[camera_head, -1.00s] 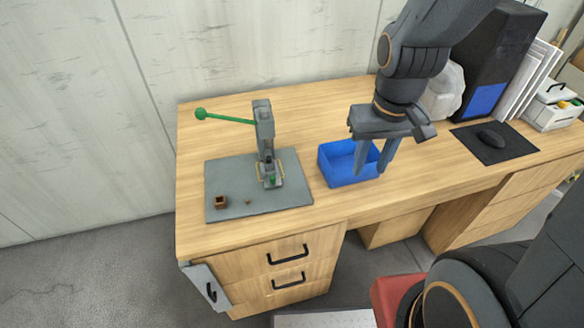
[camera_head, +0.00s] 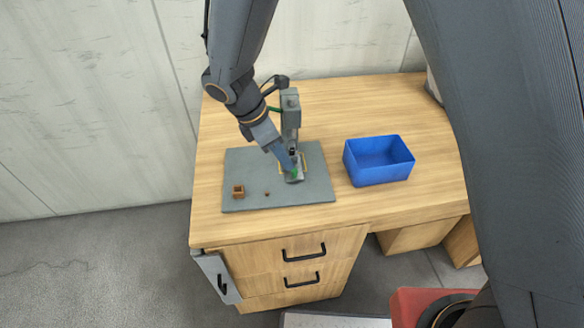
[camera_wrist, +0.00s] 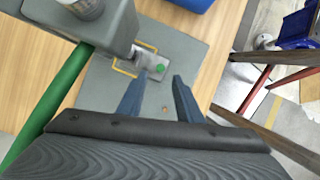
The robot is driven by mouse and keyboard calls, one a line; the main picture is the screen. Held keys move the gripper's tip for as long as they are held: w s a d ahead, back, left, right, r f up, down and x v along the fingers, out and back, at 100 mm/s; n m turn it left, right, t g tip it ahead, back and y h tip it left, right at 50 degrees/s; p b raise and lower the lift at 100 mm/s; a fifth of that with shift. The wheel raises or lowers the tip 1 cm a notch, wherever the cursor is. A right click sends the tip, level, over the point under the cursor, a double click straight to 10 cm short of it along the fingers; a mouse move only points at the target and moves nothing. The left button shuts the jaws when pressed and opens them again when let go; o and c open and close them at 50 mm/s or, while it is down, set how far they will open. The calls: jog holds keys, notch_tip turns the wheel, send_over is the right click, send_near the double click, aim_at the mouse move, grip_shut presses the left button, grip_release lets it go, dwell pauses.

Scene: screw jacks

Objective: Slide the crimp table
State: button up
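The grey press (camera_head: 290,118) stands on a grey mat (camera_head: 245,165) on the wooden desk. At its foot is a small light-grey crimp table (camera_wrist: 148,58) with a green knob (camera_wrist: 160,68) on top, inside a yellow outline. The knob also shows in the head view (camera_head: 294,174). My gripper (camera_wrist: 160,76) reaches down at the press foot. Its two blue-grey fingers are apart, with nothing held between them. In the wrist view the knob lies in line with the gap, just beyond the fingertips. I cannot tell whether either finger touches it.
A green lever (camera_wrist: 60,98) runs from the press along the left of the wrist view, close to my gripper. A blue bin (camera_head: 378,160) stands right of the mat. A small brown box (camera_head: 239,192) and a tiny brown piece (camera_head: 267,194) lie on the mat's front.

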aim_at(294, 170)
jog(key=p+x, duration=0.1)
jog(key=x, duration=0.5)
jog(key=shift+d+f, duration=0.2)
jog(key=shift+f, duration=0.1)
grip_shut()
jog(key=shift+s+d, duration=0.3)
jog(key=shift+s, duration=0.95)
jog(key=shift+s+d, duration=0.25)
jog(key=shift+s, duration=1.05)
jog(key=shift+s+d, duration=0.3)
jog(key=shift+s, duration=0.95)
